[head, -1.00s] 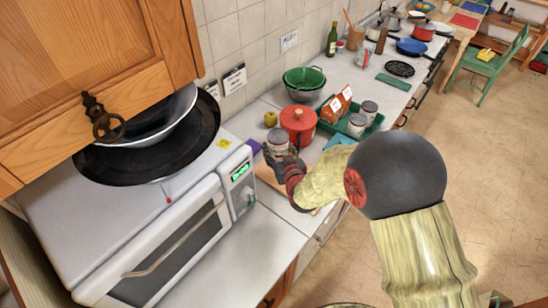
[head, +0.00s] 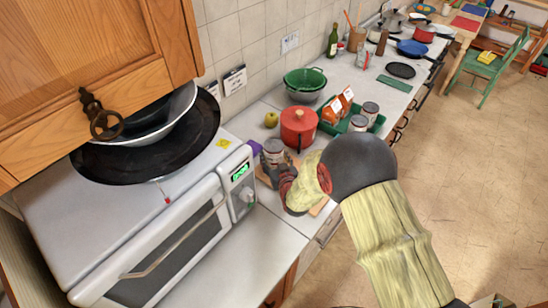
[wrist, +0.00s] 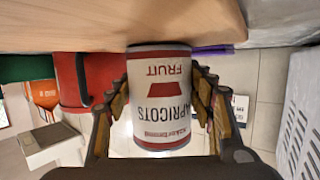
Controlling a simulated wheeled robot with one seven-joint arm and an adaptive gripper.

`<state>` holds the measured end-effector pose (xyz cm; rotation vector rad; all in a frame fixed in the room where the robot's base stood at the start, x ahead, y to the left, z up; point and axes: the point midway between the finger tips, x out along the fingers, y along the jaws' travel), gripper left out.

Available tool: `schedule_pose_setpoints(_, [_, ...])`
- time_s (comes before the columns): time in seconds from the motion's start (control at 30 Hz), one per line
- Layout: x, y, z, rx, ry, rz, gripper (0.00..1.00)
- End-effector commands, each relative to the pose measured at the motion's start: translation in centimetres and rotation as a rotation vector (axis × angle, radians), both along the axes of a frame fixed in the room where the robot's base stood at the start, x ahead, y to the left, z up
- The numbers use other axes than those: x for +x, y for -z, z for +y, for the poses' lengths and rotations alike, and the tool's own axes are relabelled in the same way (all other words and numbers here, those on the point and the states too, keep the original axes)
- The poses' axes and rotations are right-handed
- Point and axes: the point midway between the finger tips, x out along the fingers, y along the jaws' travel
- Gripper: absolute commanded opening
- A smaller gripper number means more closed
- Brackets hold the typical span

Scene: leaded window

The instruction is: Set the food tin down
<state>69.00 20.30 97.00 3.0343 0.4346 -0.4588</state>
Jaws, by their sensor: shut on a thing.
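The food tin (head: 273,150) is a white and red can, held upright at the near-left side of the wooden board on the counter. In the wrist view, which is upside down, the tin (wrist: 160,100) reads "APRICOTS FRUIT". My gripper (wrist: 160,88) is shut on it, one finger on each side. In the head view my gripper (head: 277,174) partly hides the tin's lower part. The tin's base meets the edge of the wooden board (wrist: 70,22) in the wrist view; I cannot tell whether it touches or hovers slightly.
A microwave (head: 170,245) is close on the left. A green tray (head: 377,122) with tins and cartons stands to the right. The front counter (head: 262,237) is clear.

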Motion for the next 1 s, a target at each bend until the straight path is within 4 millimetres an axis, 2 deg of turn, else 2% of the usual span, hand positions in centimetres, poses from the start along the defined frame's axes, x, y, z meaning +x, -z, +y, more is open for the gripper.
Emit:
schedule_pose_setpoints(0.13, [0.1, 0.2, 0.0, 0.001, 0.000, -0.003, 0.12])
schedule_pose_setpoints(0.17, [0.0, 0.3, 0.0, 0.000, 0.000, 0.001, 0.55])
schedule_pose_setpoints(0.2, [0.0, 0.3, 0.0, 0.000, 0.000, 0.001, 0.57])
schedule_pose_setpoints(0.47, [0.0, 0.3, 0.0, 0.000, 0.000, 0.001, 0.71])
schedule_pose_setpoints(0.87, [0.0, -0.2, 0.0, 0.000, 0.000, 0.001, 0.72])
schedule_pose_setpoints(1.0, [-1.8, -0.7, -0.5, 0.000, 0.000, 0.000, 0.72])
